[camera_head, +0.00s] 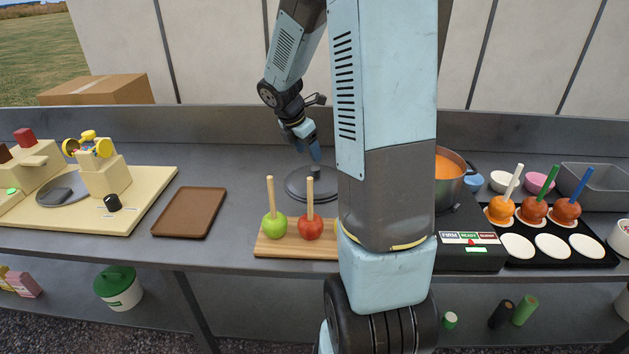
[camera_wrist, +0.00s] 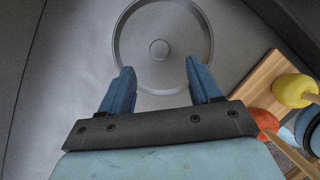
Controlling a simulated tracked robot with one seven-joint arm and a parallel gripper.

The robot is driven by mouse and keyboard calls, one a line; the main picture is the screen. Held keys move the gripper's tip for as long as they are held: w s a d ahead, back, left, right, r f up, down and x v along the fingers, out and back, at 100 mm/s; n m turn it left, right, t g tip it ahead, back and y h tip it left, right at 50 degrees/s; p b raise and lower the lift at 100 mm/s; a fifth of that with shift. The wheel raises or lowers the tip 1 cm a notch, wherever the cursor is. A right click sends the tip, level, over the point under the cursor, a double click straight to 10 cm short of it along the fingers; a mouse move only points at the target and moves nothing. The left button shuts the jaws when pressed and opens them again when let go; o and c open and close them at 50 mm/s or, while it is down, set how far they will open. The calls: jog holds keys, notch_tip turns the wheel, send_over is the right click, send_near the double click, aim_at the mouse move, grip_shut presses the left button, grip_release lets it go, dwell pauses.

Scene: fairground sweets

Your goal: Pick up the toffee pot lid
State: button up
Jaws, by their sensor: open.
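The toffee pot lid (camera_head: 299,184) is a round, dark grey lid lying on the metal counter behind the apple board. In the wrist view the lid (camera_wrist: 132,60) shows as a disc with a raised rim and a round knob (camera_wrist: 159,49) at its centre. My gripper (camera_head: 313,152) is above the lid in the head view, pointing down. In the wrist view my gripper (camera_wrist: 161,80) has its two blue fingers spread apart, with nothing between them and the knob beyond their tips. The pot (camera_head: 450,172), with orange toffee inside, is partly hidden by my arm.
A wooden board (camera_head: 273,248) with a green and a red apple on sticks stands in front of the lid. A brown tray (camera_head: 188,212) is left. A black tray (camera_head: 567,252) with several toffee apples is right. The counter left of the lid is clear.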

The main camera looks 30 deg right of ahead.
aim_at(314, 168)
jog(key=shift+x, duration=3.9)
jog(key=shift+w+a, duration=0.15)
jog(key=shift+c, duration=0.2)
grip_shut()
